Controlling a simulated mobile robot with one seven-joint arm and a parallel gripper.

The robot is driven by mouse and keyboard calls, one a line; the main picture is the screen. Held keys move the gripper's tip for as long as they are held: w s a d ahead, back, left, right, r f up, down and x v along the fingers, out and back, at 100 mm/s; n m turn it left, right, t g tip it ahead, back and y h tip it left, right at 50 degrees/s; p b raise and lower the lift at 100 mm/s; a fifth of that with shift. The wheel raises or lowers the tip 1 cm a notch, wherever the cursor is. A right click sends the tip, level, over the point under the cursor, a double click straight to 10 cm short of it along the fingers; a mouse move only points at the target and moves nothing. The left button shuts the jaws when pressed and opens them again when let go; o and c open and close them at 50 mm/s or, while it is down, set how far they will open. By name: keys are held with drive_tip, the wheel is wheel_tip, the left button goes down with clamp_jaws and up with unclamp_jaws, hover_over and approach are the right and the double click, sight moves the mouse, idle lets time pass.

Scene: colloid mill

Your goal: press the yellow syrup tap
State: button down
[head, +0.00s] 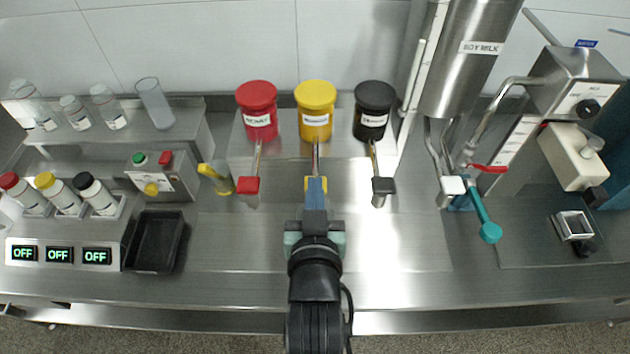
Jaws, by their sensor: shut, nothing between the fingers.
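The yellow syrup container (315,112) stands between the red and black ones at the back of the steel counter. Its tap has a metal spout (316,155) that runs forward to a yellow press pad (308,184). My gripper (316,186) is shut and empty, its fingertips over the yellow pad. The fingers hide most of the pad, and I cannot tell whether they touch it or hover just above it.
The soy milk tank (460,70) is at the right.

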drive_tip(key=w+f+p, duration=0.1)
drive_tip(key=w+f, duration=0.3)
drive_tip(key=f, duration=0.1)
drive_tip(key=shift+p, duration=0.4)
